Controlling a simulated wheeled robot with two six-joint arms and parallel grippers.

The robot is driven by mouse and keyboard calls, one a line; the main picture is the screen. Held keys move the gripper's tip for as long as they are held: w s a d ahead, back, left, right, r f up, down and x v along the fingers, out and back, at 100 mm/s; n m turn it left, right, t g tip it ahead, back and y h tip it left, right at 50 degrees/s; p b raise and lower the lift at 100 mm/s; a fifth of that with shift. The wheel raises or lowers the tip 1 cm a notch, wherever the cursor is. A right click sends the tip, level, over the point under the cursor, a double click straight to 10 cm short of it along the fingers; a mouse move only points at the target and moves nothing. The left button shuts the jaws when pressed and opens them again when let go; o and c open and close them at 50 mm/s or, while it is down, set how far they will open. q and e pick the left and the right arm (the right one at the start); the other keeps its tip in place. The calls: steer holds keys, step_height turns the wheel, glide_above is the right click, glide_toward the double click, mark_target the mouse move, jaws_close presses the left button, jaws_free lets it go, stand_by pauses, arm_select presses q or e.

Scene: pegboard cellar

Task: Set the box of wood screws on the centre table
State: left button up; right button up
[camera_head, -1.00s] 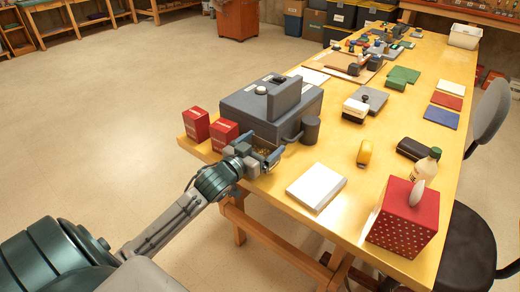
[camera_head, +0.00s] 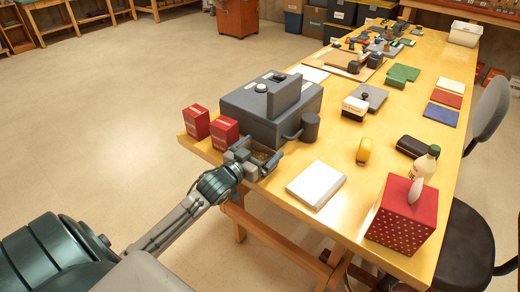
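My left gripper (camera_head: 256,160) is at the near left edge of the long yellow centre table (camera_head: 335,148), in front of a grey machine. A small open box with brownish contents (camera_head: 261,155), which seems to be the box of wood screws, sits between its spread blue-grey fingers. The box is low, at about the tabletop. The gripper partly hides it, and I cannot tell whether the fingers press on its sides or whether its base rests on the table. My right gripper is out of view.
Two red boxes (camera_head: 225,133) stand left of the gripper, and the grey machine (camera_head: 272,110) with a grey mug (camera_head: 310,127) stands behind. A white pad (camera_head: 316,184) lies to the right, then a red dotted tissue box (camera_head: 402,215). Bare tabletop lies between mug and pad.

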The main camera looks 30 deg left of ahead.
arm_select(q)
steer(key=shift+r, duration=0.15)
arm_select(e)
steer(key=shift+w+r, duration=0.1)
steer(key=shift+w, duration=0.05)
arm_select(q)
steer(key=shift+s, duration=0.55)
steer(key=s, duration=0.4)
steer(key=shift+s+a, duration=0.1)
steer(key=shift+a, duration=0.15)
steer(key=s+b, duration=0.1)
steer(key=s, duration=0.5)
steer(key=shift+s+a+b, duration=0.25)
steer(key=shift+s+b, duration=0.05)
steer(key=shift+b, duration=0.05)
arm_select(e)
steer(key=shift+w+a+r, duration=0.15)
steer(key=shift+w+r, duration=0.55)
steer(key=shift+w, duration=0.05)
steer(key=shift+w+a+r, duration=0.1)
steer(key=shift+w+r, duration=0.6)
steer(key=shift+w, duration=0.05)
